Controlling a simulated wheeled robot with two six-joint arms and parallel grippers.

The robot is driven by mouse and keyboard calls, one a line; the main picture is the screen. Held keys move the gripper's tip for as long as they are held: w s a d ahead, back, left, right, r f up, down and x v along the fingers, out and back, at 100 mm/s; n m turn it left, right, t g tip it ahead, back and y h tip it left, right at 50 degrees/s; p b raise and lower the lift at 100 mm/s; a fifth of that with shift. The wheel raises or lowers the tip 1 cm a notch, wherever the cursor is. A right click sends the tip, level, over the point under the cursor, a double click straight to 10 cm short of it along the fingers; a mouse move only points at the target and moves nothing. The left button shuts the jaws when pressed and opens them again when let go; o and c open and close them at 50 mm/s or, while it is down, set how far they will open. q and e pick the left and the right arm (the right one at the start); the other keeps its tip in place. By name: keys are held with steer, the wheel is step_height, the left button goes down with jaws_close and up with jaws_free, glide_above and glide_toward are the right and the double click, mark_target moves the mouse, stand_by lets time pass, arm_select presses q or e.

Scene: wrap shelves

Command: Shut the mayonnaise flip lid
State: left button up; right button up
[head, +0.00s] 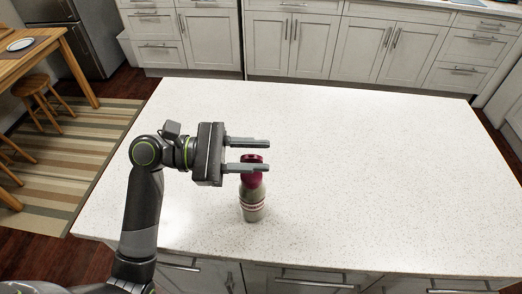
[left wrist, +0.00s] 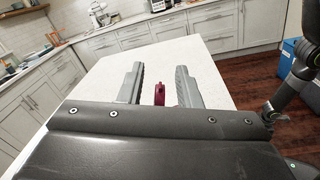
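The mayonnaise bottle (head: 253,203) stands upright on the white island counter, pale with a dark red cap. Its flip lid (head: 252,159) appears raised above the cap. In the left wrist view the dark red lid (left wrist: 159,94) shows between the two fingers. My left gripper (head: 268,155) is open, its fingers pointing right, with the near finger partly in front of the cap. The other finger lies beyond the lid. Whether a finger touches the lid I cannot tell. My right gripper is not in view; part of my right arm shows in the left wrist view.
The white counter (head: 380,170) is otherwise clear, with free room right of and behind the bottle. Its front edge lies close to the bottle. A wooden table (head: 30,50) and stools stand off to the left, and cabinets (head: 300,40) line the back.

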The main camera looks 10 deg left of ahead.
arm_select(q)
steer(key=shift+d, duration=0.7)
steer(key=shift+c, duration=0.4)
jaws_close()
